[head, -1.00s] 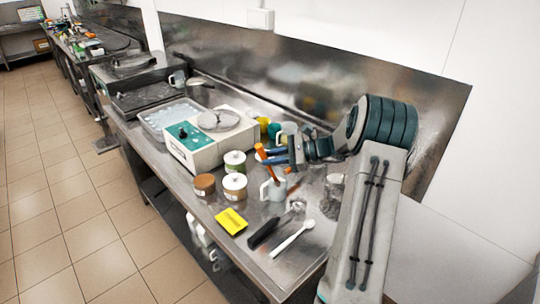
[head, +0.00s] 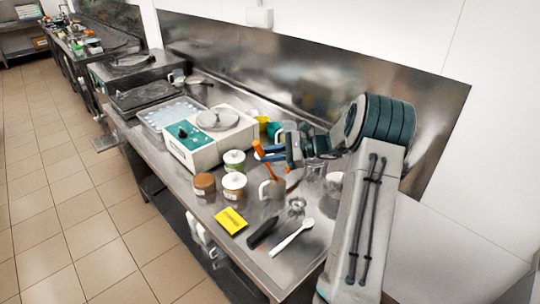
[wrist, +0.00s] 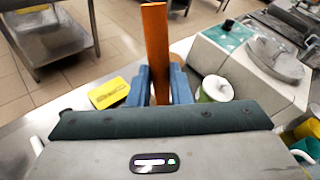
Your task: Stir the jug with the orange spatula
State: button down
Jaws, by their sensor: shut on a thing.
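The orange spatula (head: 258,147) is in my gripper (head: 268,155), between the blue fingers. Its top sticks up above the fingers, tilted a little. In the wrist view the spatula (wrist: 155,45) stands up between the blue fingers (wrist: 160,85). The light-coloured jug (head: 271,191) stands on the steel counter below my gripper, its handle to the left. The lower part of the spatula runs down to the jug's mouth; its tip is hidden, and I cannot tell how deep it sits. The jug is hidden in the wrist view.
Lidded jars (head: 234,186) stand left of the jug, with a white-and-green machine (head: 210,142) behind. A yellow card (head: 231,221), a black-handled tool (head: 262,233) and a white spoon (head: 292,238) lie in front. A yellow cup (head: 263,124) stands behind.

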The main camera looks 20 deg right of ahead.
notch_tip(320, 180, up, 6)
jog(key=a+p, duration=0.2)
jog(key=p, duration=0.1)
jog(key=shift+s+a+r, duration=0.15)
jog(key=shift+s+a, duration=0.15)
jog(key=shift+s, duration=0.15)
dwell(0.7)
notch_tip(320, 180, up, 5)
jog(key=shift+p, duration=0.75)
